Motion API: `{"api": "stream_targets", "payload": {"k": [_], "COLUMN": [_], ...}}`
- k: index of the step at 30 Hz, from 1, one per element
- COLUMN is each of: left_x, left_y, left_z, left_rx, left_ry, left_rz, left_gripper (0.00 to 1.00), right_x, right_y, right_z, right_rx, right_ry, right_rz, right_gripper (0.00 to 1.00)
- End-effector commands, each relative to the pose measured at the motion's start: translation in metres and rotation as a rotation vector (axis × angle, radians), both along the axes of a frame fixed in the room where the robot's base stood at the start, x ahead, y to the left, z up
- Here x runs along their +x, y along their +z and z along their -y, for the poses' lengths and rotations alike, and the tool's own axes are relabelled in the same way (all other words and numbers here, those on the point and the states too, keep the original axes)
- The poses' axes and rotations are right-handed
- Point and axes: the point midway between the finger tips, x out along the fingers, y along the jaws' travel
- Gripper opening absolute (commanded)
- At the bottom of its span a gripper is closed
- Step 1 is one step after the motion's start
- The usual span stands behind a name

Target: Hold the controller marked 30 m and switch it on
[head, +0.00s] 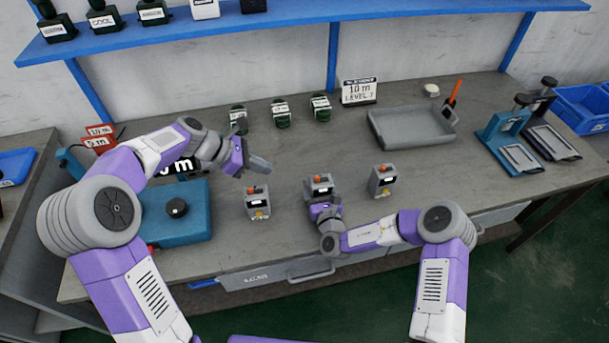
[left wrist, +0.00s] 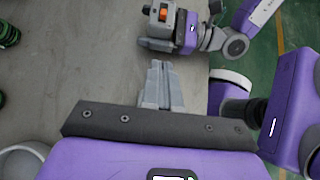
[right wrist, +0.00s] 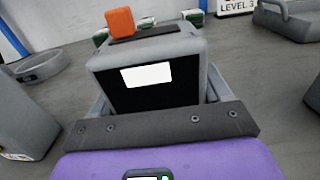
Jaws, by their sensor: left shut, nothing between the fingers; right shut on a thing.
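Three grey controllers with orange switches on top stand in the middle of the bench: a left one (head: 257,203), a middle one (head: 319,185) and a right one (head: 382,180). Their labels are too small to read. My right gripper (head: 322,207) is shut on the middle controller, which fills the right wrist view (right wrist: 150,80) with a blank white label and an orange switch (right wrist: 120,21). I cannot tell whether it is lifted. My left gripper (head: 260,164) is shut and empty, above and behind the left controller. In the left wrist view its fingertips (left wrist: 160,70) are together, apart from the held controller (left wrist: 160,12).
Another sign (head: 187,168) is partly hidden by my left arm. A grey tray (head: 410,142), several dark green items (head: 281,113), a blue case (head: 200,222) and blue-grey presses (head: 505,140) surround the work area.

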Motion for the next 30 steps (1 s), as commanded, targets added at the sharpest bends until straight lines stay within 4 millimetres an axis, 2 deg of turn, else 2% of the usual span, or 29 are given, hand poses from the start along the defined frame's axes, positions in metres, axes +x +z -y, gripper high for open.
{"api": "stream_targets", "payload": {"k": [7, 11, 25, 30], "left_x": [0.000, 0.002, 0.021, 0.029], "left_y": [-0.001, -0.008, -0.072, -0.068], "left_z": [0.001, 0.008, 0.074, 0.098], "left_rx": [0.001, 0.001, 0.001, 0.002], "left_ry": [-0.001, -0.002, -0.002, -0.002], "left_rz": [-0.001, -0.003, -0.005, 0.000], "left_gripper": [0.00, 0.00, 0.00, 0.00], "right_x": [0.000, 0.000, 0.000, 0.000], "right_y": [0.000, 0.000, 0.000, 0.000], "right_z": [0.000, 0.000, 0.000, 0.000], "right_rx": [0.000, 0.000, 0.000, 0.000], "right_ry": [0.000, 0.000, 0.000, 0.000], "right_rz": [0.001, 0.001, 0.001, 0.001], "right_gripper": [0.42, 0.42, 0.42, 0.42]}}
